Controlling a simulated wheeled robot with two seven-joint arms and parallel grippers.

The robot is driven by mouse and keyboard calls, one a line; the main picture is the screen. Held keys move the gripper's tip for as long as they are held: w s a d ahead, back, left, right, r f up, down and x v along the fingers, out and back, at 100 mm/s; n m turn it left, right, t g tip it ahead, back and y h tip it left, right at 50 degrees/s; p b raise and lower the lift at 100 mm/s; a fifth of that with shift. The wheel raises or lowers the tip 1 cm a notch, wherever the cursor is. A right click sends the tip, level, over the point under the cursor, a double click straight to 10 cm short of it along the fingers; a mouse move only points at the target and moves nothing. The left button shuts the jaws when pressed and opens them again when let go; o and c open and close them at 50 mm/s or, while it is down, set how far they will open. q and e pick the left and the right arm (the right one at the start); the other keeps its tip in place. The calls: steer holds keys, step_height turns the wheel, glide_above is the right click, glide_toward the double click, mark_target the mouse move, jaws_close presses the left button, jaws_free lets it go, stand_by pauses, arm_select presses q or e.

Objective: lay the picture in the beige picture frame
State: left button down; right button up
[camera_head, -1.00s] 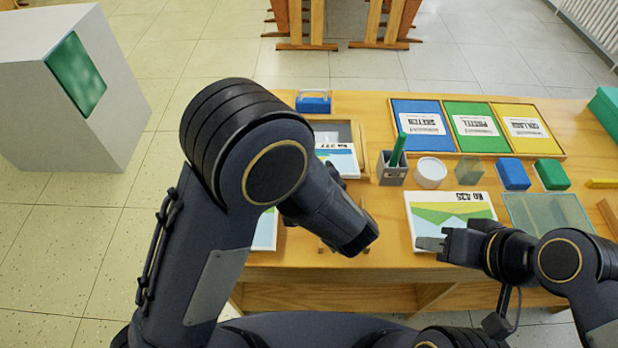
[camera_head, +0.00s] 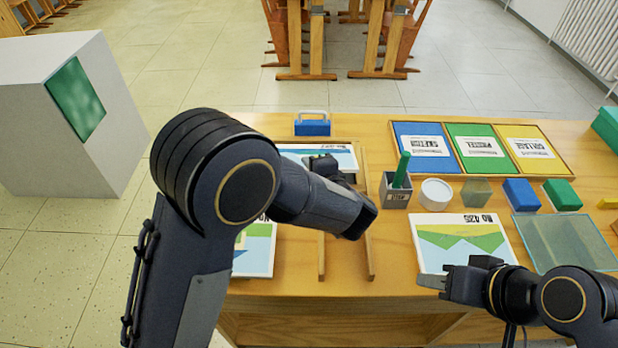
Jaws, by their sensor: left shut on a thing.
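My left gripper (camera_head: 326,163) is shut on a picture (camera_head: 290,151) with a white, blue and green face. The picture lies over the far part of the beige picture frame (camera_head: 360,160) at the table's back left. My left forearm hides much of the frame and picture, so I cannot tell whether the picture is flat inside the rim. My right gripper (camera_head: 432,281) is at the near left corner of another picture (camera_head: 460,240), marked No 425. Its finger opening is not clear, and no hold on that picture shows.
A third picture (camera_head: 258,245) lies partly behind my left arm. Thin wooden strips (camera_head: 371,262) run toward the front edge. A pen cup (camera_head: 395,190), white jar (camera_head: 436,193), blocks (camera_head: 521,195), glass sheet (camera_head: 570,242) and three-colour tray (camera_head: 480,173) occupy the right.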

arm_select(q)
steer(key=shift+w+f+b, duration=0.15)
steer(key=shift+w+b, duration=0.3)
steer(key=shift+w, duration=0.3)
steer(key=w+b, duration=0.1)
steer(key=b, duration=0.1)
steer(key=w+b, duration=0.2)
steer(key=shift+f, duration=0.55)
steer(key=shift+f+p, duration=0.3)
steer(key=shift+f, duration=0.5)
steer(key=shift+p, duration=3.35)
stand_by(1.0)
stand_by(0.3)
steer(key=c, duration=1.5)
jaws_free()
steer(key=shift+o, duration=0.2)
